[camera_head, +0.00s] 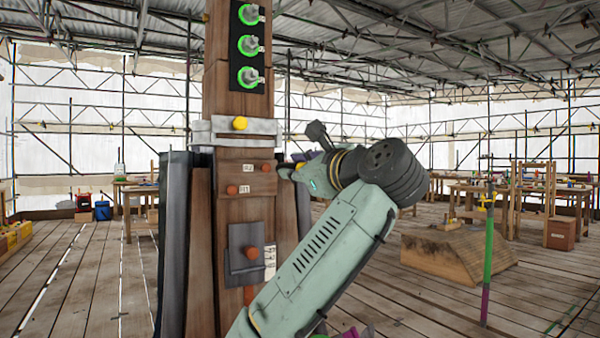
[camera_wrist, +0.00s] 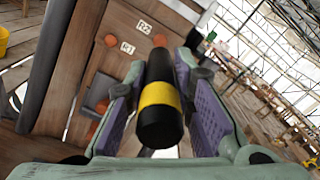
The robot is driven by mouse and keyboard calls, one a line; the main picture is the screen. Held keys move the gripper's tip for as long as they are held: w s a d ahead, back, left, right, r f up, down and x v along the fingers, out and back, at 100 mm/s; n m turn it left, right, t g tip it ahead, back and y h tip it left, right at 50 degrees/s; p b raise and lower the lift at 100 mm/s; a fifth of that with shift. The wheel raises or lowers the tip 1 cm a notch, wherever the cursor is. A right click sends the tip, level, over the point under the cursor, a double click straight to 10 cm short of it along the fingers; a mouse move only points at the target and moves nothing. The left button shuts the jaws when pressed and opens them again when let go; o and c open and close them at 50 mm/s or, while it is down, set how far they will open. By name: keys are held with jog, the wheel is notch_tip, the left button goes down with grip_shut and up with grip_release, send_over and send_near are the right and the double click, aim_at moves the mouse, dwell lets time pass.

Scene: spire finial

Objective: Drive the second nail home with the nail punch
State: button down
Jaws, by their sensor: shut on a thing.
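My gripper (camera_head: 299,168) is shut on the nail punch, a black cylinder with a yellow band (camera_wrist: 160,96), between its purple pads in the wrist view. The punch's far end points at the brown post (camera_head: 225,160). An orange nail head (camera_head: 266,168) sits beside the R2 label (camera_head: 248,168); in the wrist view this nail head (camera_wrist: 159,40) shows just past the punch's far end. I cannot tell whether they touch. Another orange nail head (camera_head: 232,190) sits beside the R1 label (camera_head: 244,188). How far either nail stands out is unclear.
A grey metal band (camera_head: 205,131) with a yellow bolt head (camera_head: 240,123) crosses the post above the nails. A grey plate (camera_head: 240,240) with an orange head is below. Dark upright boards flank the post. A wooden block (camera_head: 455,255) lies on the floor at right.

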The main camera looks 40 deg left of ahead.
aim_at(280, 166)
jog(key=shift+r, duration=0.15)
jog(key=shift+p+x, duration=1.8)
jog(key=shift+x, duration=1.4)
jog(key=shift+w+a, duration=0.15)
jog(key=shift+a, duration=0.05)
jog(key=shift+p+x, duration=1.05)
jog(key=shift+x, duration=0.15)
jog(key=shift+b+v, duration=1.3)
jog(key=shift+v, duration=2.2)
